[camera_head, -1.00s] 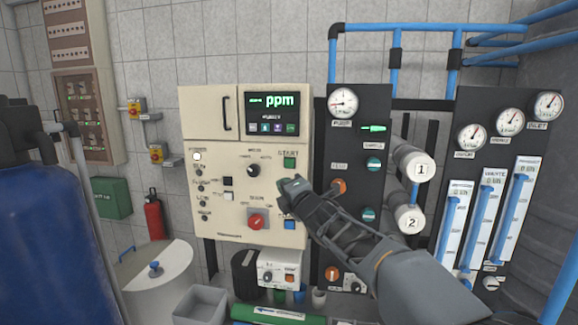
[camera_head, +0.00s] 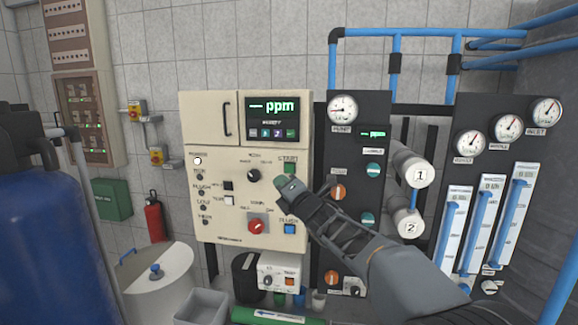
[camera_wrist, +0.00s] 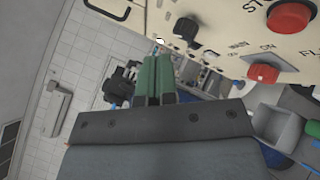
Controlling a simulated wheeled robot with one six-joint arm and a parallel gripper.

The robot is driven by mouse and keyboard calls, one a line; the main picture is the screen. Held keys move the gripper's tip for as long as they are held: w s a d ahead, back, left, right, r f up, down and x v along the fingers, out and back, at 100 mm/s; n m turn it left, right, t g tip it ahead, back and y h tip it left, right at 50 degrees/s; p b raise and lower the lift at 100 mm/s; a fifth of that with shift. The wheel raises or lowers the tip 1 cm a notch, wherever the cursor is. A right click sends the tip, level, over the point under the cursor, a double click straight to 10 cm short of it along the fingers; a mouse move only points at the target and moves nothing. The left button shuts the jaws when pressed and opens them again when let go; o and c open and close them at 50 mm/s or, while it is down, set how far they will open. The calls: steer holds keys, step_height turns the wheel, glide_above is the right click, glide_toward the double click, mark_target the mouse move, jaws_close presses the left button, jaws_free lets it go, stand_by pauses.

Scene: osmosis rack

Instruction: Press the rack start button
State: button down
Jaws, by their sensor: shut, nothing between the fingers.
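The green start button (camera_head: 290,168) sits at the upper right of the cream control panel (camera_head: 215,165), under a START label. My gripper (camera_head: 285,182) is shut and empty, its tips just below the button in the head view. In the wrist view the green fingers (camera_wrist: 155,80) are together, with the panel face along the top. I cannot make out the green start button in the wrist view.
Close by on the panel are a black mode knob (camera_head: 253,175), a red knob (camera_head: 257,226) and a blue button (camera_head: 289,229). A dark gauge panel (camera_head: 356,140) with orange and teal knobs stands to the right. A blue tank (camera_head: 40,240) is at left.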

mark_target(287, 174)
steer(key=shift+w+d+p, duration=0.15)
steer(key=shift+w+p, duration=0.5)
steer(key=shift+w, duration=0.45)
steer(key=shift+w+d+p, duration=0.2)
steer(key=shift+w+p, duration=0.5)
steer(key=shift+w, duration=0.45)
steer(key=shift+w+d+p, duration=0.15)
steer(key=shift+w+p, duration=0.5)
steer(key=shift+w, duration=0.45)
steer(key=shift+w, duration=0.1)
steer(key=shift+w, duration=0.35)
steer(key=shift+w+d, duration=0.15)
steer(key=shift+w, duration=0.3)
steer(key=shift+s+f+b, duration=0.1)
steer(key=shift+s+b, duration=0.15)
steer(key=shift+b, duration=0.25)
steer(key=shift+s+b, duration=0.65)
steer(key=shift+b, duration=0.05)
